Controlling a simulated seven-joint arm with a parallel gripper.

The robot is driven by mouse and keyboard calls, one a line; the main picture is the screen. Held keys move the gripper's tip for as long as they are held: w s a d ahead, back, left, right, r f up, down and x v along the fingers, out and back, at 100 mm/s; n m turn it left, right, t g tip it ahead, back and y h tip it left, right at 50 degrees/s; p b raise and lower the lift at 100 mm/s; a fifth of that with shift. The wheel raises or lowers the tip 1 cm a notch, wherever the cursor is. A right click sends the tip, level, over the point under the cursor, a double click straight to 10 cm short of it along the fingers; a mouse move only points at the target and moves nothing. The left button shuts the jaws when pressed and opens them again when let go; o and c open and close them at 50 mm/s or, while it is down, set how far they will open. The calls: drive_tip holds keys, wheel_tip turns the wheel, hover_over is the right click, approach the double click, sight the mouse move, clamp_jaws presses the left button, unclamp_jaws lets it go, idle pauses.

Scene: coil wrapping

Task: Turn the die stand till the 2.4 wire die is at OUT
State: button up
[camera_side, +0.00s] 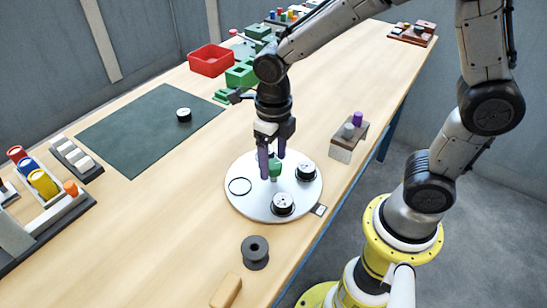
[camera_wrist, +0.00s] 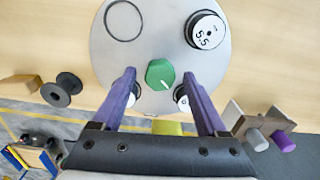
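The die stand (camera_side: 252,208) is a round white disc on the table, also seen in the wrist view (camera_wrist: 105,62). A green knob (camera_wrist: 160,73) with a white pointer line stands at its centre. One die (camera_wrist: 207,30) reads 5.5. An empty ring outline (camera_wrist: 123,20) marks another place. Two more dies are mostly hidden behind my fingers, their labels unreadable. The side view shows two black-sided dies, a front one (camera_side: 283,205) and a right one (camera_side: 306,172). My gripper (camera_wrist: 160,76) is open, its purple fingers either side of the knob with gaps.
A small framed tag (camera_side: 319,209) lies at the disc's right edge; its text is unreadable. A loose die (camera_side: 184,115) sits on the dark mat (camera_side: 140,130). A grey spool (camera_side: 255,252) and a small bench with pegs (camera_side: 341,155) stand nearby. A red bin (camera_side: 210,61) is farther back.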

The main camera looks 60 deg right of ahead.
sight(274, 164)
wheel_tip(274, 164, up, 14)
idle(0.8)
drive_tip(key=shift+f, duration=0.1)
wheel_tip(274, 164, down, 14)
drive_tip(key=m, duration=1.8)
drive_tip(key=shift+f, duration=0.25)
